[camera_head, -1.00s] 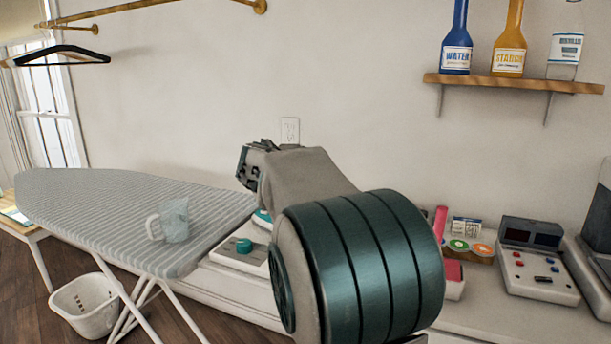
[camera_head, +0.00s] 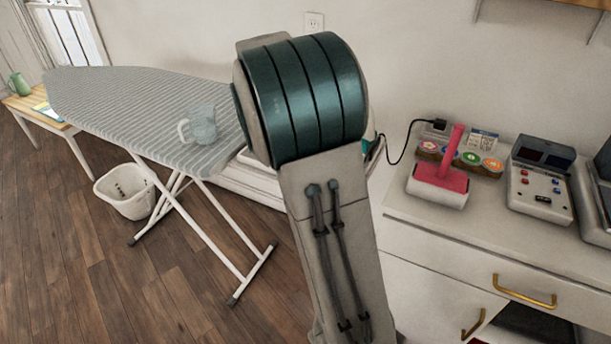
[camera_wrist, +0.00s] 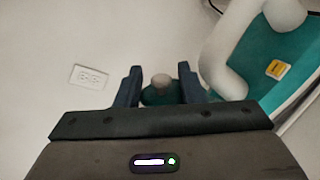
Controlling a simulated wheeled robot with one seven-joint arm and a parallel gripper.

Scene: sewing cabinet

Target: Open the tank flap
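The tank flap cannot be made out for certain in either view. In the wrist view, a teal appliance (camera_wrist: 258,52) with a thick white handle (camera_wrist: 222,50) and a small yellow label fills the upper right. My gripper (camera_wrist: 161,80) is open, its two dark fingers apart. A small round grey-topped piece with teal around it (camera_wrist: 161,88) shows in the gap between the fingers; I cannot tell whether they touch it. In the head view, my arm hides the gripper and most of the appliance.
The ironing board (camera_head: 130,100) with a clear measuring cup (camera_head: 203,124) is on the left, above a white basket (camera_head: 128,190).

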